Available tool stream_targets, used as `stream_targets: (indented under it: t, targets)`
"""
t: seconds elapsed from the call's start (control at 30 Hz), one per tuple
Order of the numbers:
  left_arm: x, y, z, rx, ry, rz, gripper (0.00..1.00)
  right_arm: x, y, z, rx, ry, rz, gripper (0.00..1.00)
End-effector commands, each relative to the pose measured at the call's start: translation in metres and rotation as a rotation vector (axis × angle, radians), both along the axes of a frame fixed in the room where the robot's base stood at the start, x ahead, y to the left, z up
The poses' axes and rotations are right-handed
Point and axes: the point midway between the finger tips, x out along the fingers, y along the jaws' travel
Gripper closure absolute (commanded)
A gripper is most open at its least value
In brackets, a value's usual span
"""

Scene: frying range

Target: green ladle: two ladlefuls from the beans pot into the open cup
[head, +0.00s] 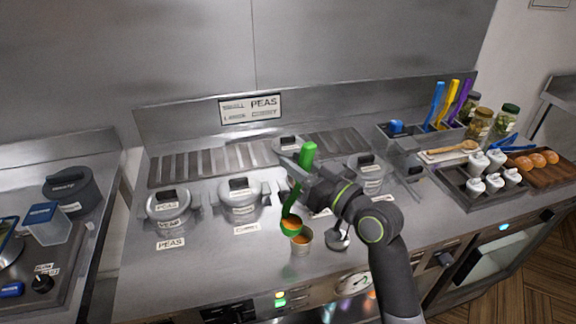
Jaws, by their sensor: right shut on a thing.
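My right gripper (314,176) is shut on the green ladle (307,156), whose handle stands up steeply. The ladle's bowl (290,227) hangs low and holds orange food. It is just above and slightly left of the open cup (302,246), overlapping its rim in the picture; I cannot tell whether they touch. Orange content shows inside the cup. I cannot pick out the beans pot: its label is not readable and my arm hides part of the range. My left gripper is not in view.
Lidded pots stand at the left (172,206), centre (240,197), back (288,145) and right (369,172). A small round metal thing (338,239) lies right of the cup. A tray of white lidded cups (466,193) is farther right. The counter left of the cup is clear.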

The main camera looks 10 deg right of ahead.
Motion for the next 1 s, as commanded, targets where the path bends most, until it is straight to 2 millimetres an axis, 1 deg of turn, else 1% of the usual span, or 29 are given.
stream_targets:
  t: [0.03, 0.37, 0.4, 0.87, 0.9, 1.0]
  targets:
    - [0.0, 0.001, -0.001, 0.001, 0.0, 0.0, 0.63, 0.0, -0.007, -0.002, 0.031, 0.003, -0.002, 0.98]
    - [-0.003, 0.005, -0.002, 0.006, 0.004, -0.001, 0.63, 0.003, -0.043, -0.003, 0.277, 0.02, -0.001, 0.98]
    - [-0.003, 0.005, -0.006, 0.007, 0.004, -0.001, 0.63, 0.003, -0.046, -0.007, 0.307, 0.024, -0.001, 0.98]
    - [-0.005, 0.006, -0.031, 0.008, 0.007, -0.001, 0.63, 0.006, -0.091, -0.032, 0.633, 0.045, -0.002, 0.98]
    - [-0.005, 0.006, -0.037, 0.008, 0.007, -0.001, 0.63, 0.006, -0.093, -0.037, 0.662, 0.046, -0.001, 0.98]
    - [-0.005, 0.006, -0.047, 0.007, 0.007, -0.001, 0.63, 0.007, -0.101, -0.046, 0.731, 0.051, -0.001, 0.98]
